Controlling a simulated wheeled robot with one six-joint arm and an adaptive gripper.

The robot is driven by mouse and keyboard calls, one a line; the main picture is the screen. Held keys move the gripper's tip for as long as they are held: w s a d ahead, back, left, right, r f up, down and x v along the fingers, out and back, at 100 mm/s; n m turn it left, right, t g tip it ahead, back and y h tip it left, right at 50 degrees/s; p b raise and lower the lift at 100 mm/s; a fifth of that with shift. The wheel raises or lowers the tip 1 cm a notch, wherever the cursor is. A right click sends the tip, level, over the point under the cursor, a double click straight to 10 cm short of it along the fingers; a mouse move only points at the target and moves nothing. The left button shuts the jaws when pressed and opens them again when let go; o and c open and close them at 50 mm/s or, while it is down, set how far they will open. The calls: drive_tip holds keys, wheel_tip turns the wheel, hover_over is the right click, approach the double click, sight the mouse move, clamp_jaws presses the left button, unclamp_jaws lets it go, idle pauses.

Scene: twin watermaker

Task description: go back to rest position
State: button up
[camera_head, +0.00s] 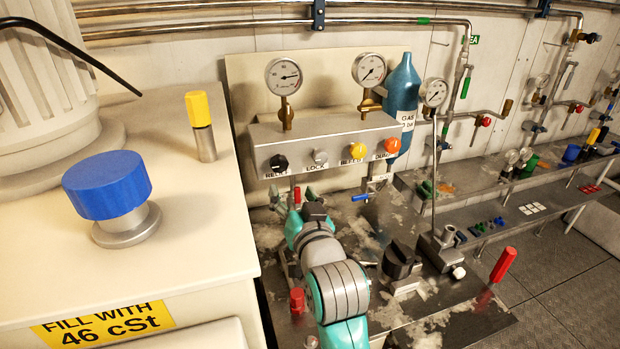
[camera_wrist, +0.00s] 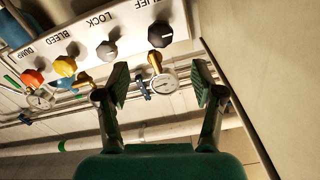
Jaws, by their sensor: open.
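My gripper (camera_wrist: 160,80) is open in the wrist view, its two fingers spread wide with nothing held between them. A gauge (camera_wrist: 163,83) shows beyond the gap, apart from the fingers as far as I can tell. The control panel (camera_wrist: 85,28) appears upside down there, with a black knob (camera_wrist: 161,34), a grey knob (camera_wrist: 107,50), a yellow knob (camera_wrist: 65,67) and an orange knob (camera_wrist: 33,78).
A white cabinet (camera_head: 215,240) with a blue cap (camera_head: 107,185) and a yellow-topped post (camera_head: 200,125) stands at left. A black valve handle (camera_head: 400,262) and red handles (camera_head: 503,265) rise near the arm. Floor (camera_head: 570,285) is clear at lower right.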

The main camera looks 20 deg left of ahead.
drive_tip(key=shift+f, duration=0.1)
drive_tip(key=s+d+f+m+h, duration=0.1)
drive_tip(key=s+d+f+h, duration=0.1)
drive_tip(key=s+d+f, duration=0.45)
drive_tip(key=s+d+f+h, duration=0.1)
drive_tip(key=s+d+f, duration=0.3)
drive_tip(key=d+f, duration=0.55)
drive_tip(key=s+d+f+m+h, duration=0.1)
drive_tip(key=s+d+f+h, duration=0.1)
drive_tip(key=s+d+f, duration=0.45)
drive_tip(key=s+d+f+h, duration=0.1)
drive_tip(key=s+d, duration=0.3)
drive_tip(key=s, duration=0.5)
drive_tip(key=s+d+f+m+h, duration=0.1)
drive_tip(key=s+d, duration=0.4)
drive_tip(key=s, duration=0.5)
drive_tip(key=s+d+h, duration=0.3)
drive_tip(key=s+d, duration=0.2)
drive_tip(key=s, duration=0.5)
drive_tip(key=shift+s+f+m, duration=0.25)
drive_tip(key=shift+f+m, duration=0.15)
